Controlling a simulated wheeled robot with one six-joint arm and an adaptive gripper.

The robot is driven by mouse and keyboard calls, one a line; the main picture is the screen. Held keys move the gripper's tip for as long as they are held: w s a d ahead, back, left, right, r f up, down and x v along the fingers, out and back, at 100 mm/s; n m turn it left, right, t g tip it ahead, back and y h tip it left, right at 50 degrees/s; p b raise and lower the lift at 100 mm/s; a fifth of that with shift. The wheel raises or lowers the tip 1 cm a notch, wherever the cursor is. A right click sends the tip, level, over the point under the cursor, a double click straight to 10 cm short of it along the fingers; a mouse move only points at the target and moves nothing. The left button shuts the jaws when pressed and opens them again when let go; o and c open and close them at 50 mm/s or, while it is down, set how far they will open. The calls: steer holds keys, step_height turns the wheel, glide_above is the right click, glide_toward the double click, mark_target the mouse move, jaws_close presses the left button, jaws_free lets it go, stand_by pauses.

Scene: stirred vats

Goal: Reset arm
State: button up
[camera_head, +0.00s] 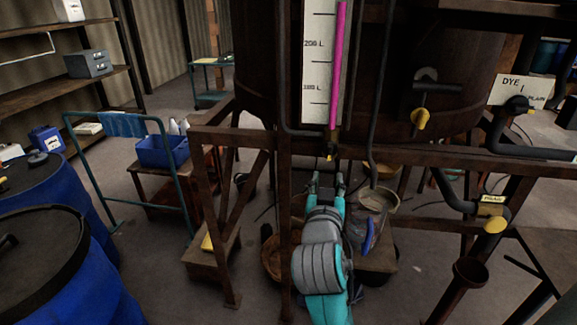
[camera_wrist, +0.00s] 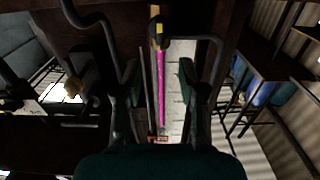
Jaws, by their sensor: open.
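My gripper (camera_head: 327,183) is at the end of my teal and grey arm, in the lower middle of the head view. It points away from me, below the vat's sight gauge (camera_head: 326,62). In the wrist view my gripper (camera_wrist: 158,72) has its two dark fingers spread, with nothing between them. The gauge with its magenta column (camera_wrist: 161,88) shows behind the gap. I cannot tell how far the fingers are from the vat frame.
A brown vat (camera_head: 262,60) stands on a rusty frame (camera_head: 420,155). Valves with yellow parts (camera_head: 420,118) and pipes stick out at right. Blue drums (camera_head: 60,265) stand at left. Open floor (camera_head: 175,265) lies between.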

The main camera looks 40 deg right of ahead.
steer(key=shift+f, duration=0.1)
steer(key=s+a+f+n+t+y, duration=0.2)
steer(key=s+a+f+n+y, duration=0.25)
steer(key=a+f, duration=0.45)
steer(key=s+a+f+n+t+y, duration=0.2)
steer(key=s+a+f+n+y, duration=0.25)
steer(key=a+f, duration=0.55)
steer(key=s+a+f+y, duration=0.2)
steer(key=s+a, duration=0.1)
steer(key=s, duration=0.8)
steer(key=s+a+f+n+y, duration=0.1)
steer(key=s+a+f+y, duration=0.2)
steer(key=s, duration=0.9)
steer(key=shift+a+f, duration=0.2)
steer(key=shift+f, duration=0.15)
